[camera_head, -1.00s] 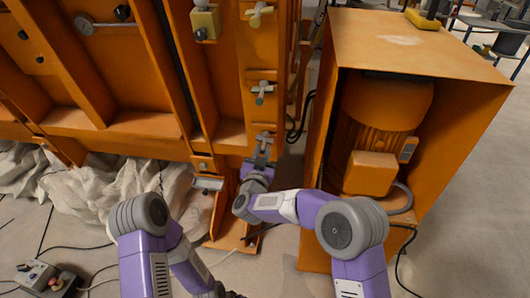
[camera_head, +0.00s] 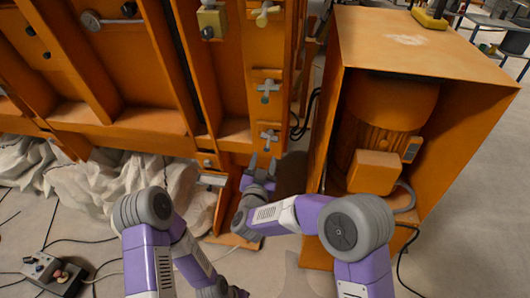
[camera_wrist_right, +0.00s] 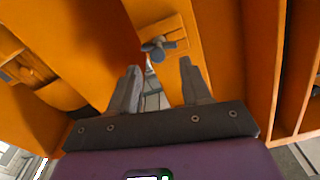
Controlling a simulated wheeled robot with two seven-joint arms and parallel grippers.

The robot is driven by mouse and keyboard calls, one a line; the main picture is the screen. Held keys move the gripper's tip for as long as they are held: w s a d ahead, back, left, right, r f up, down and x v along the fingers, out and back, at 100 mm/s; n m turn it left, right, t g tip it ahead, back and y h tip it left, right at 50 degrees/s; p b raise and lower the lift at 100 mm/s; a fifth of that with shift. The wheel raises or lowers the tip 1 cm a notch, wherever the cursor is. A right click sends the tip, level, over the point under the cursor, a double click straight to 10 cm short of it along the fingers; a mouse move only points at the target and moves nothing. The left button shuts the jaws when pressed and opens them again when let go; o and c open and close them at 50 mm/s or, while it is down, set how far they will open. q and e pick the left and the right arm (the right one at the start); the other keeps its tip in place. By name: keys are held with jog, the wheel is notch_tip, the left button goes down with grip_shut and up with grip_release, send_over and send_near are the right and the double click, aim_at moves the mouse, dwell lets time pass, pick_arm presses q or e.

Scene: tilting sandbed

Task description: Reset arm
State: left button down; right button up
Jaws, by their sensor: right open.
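My right gripper (camera_head: 263,160) is open and empty in the head view, just below the lowest grey cross-shaped handle (camera_head: 269,136) on the orange frame post. In the right wrist view the open fingers (camera_wrist_right: 159,68) point toward that handle (camera_wrist_right: 155,50), with a visible gap between them and nothing held. My left arm (camera_head: 190,258) hangs low at the bottom of the head view. Only a dark end part of it (camera_head: 238,293), perhaps the gripper, shows at the bottom edge, so its jaws cannot be made out.
The orange frame (camera_head: 140,118) stands ahead. An open orange housing (camera_head: 425,55) with a motor (camera_head: 385,120) stands close to the right arm. White crumpled sheeting (camera_head: 100,185) lies below the frame. A control box (camera_head: 50,272) and cables lie on the floor at lower left.

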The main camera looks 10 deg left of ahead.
jog(key=shift+s+a, duration=0.1)
jog(key=shift+s, duration=0.9)
jog(key=shift+f, duration=0.1)
jog(key=s+d+f+n+g+y+p, duration=0.1)
jog(key=s+d+f+g, duration=0.2)
jog(key=f, duration=0.4)
jog(key=s+d+f+g+y+p, duration=0.1)
jog(key=s+d+f+g, duration=0.2)
jog(key=f, duration=0.5)
jog(key=s+d+f+n+g+y+p, duration=0.1)
jog(key=d+f+g, duration=0.2)
jog(key=d+f, duration=0.3)
jog(key=s+d+f+g, duration=0.1)
jog(key=s+f+g, duration=0.2)
jog(key=s, duration=0.4)
jog(key=s+d+f+m+g+y+p, duration=0.1)
jog(key=s+d+f+g, duration=0.1)
jog(key=s, duration=0.6)
jog(key=s+d+f+g+y, duration=0.1)
jog(key=s+f+g, duration=0.3)
jog(key=s, duration=0.3)
jog(key=shift+s+d+f+m+p, duration=0.25)
jog(key=shift+s+f+m+p, duration=0.05)
jog(key=shift+f, duration=0.15)
jog(key=shift+c, duration=0.5)
